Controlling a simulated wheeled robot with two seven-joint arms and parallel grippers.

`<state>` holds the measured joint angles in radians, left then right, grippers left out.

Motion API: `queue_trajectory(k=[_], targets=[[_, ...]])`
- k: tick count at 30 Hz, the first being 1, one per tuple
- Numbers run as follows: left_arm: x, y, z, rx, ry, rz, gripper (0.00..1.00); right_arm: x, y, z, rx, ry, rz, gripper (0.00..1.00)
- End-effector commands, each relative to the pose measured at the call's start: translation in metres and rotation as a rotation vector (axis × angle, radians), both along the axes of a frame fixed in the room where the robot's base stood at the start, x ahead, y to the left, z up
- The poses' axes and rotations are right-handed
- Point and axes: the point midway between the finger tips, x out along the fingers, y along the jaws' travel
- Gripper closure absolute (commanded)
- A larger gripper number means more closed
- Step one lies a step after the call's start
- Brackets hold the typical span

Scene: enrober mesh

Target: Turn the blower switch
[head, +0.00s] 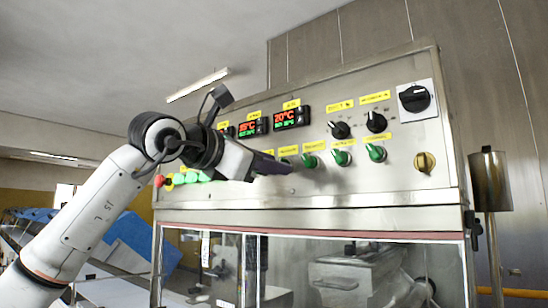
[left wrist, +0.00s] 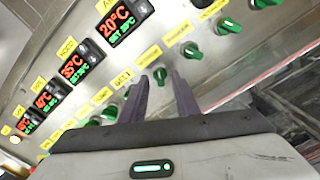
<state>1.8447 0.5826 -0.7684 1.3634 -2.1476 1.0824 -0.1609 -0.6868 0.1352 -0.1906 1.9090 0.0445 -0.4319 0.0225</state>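A row of green switch knobs runs along the steel control panel (head: 225,205). The yellow labels are too small to read for sure, so I cannot tell which knob is the blower switch. My left gripper (head: 286,167) is in front of the row, pointing right along the panel. In the left wrist view my left gripper (left wrist: 159,78) has its two fingers apart, with one green knob (left wrist: 160,76) showing between the tips. I cannot tell whether they touch it. Another green knob (left wrist: 192,50) lies to its right. My right gripper is not in view.
Red-green temperature displays (head: 291,117) sit above the row. A red button (head: 158,181) is at the left end. Clear panes are below.

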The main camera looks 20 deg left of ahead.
Motion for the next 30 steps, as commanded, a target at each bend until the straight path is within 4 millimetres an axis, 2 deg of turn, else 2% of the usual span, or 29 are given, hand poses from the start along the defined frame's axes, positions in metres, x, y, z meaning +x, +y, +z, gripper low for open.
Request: queue_trajectory(k=[4, 12, 13, 18, 30], targets=[[0.0101, -0.0036, 0.0006, 0.0, 0.0, 0.0, 0.72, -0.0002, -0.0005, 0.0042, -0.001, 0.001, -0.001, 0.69], [0.0118, -0.0042, -0.0004, 0.0, -0.001, 0.0, 0.72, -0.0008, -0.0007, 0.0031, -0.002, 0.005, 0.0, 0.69], [0.0118, -0.0042, -0.0004, 0.0, -0.001, 0.0, 0.74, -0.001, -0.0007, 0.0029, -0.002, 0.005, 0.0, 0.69], [0.0116, -0.0042, -0.0002, 0.0, -0.001, 0.0, 1.0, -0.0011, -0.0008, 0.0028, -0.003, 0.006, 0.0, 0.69], [0.0112, -0.0049, -0.0009, -0.065, 0.022, -0.001, 1.0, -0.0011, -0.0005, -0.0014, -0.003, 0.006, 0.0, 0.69]])
